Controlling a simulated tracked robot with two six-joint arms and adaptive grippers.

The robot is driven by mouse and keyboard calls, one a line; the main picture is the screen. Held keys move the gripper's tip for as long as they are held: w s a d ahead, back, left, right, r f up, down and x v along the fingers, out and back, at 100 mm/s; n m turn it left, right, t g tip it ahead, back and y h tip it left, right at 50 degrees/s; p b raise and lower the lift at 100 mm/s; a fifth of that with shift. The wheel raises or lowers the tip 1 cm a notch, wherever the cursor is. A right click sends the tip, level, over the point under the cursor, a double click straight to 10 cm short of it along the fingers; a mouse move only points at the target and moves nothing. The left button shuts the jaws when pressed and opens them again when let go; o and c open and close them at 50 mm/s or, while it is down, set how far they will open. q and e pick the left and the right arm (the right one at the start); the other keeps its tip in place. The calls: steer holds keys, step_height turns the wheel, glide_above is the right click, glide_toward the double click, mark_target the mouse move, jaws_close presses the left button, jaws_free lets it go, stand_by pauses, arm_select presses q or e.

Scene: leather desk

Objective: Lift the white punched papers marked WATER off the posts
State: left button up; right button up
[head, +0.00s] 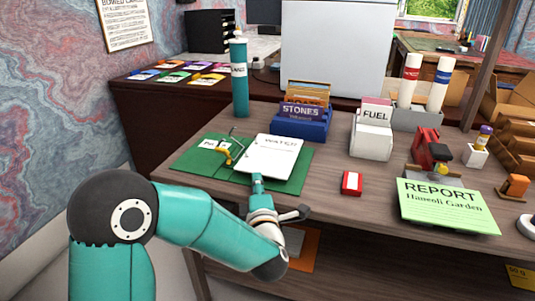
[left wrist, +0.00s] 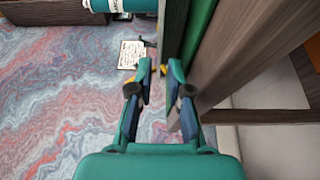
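The white punched papers marked WATER (head: 270,158) lie as a stack on a green board (head: 297,178) on the desk. Yellow metal parts (head: 238,150) and a thin upright post stand at the stack's left edge. A small white label lies on the board's left part. My left gripper (head: 257,184) is at the stack's near edge; whether it touches the papers I cannot tell. In the left wrist view its two fingers (left wrist: 159,75) are apart, with background visible between the tips. The board's green edge (left wrist: 199,30) runs beside them. My right gripper is not in view.
A teal tube (head: 240,80) stands behind the board. A blue STONES box (head: 301,122) and a white FUEL holder (head: 371,138) are to the right. A small red box (head: 351,183) and a green REPORT card (head: 440,206) lie nearer the front. Bare desk shows between them.

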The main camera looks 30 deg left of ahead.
arm_select(q)
steer(key=x, duration=0.3)
steer(key=shift+w+a, duration=0.15)
steer(key=shift+w, duration=0.05)
jaws_close()
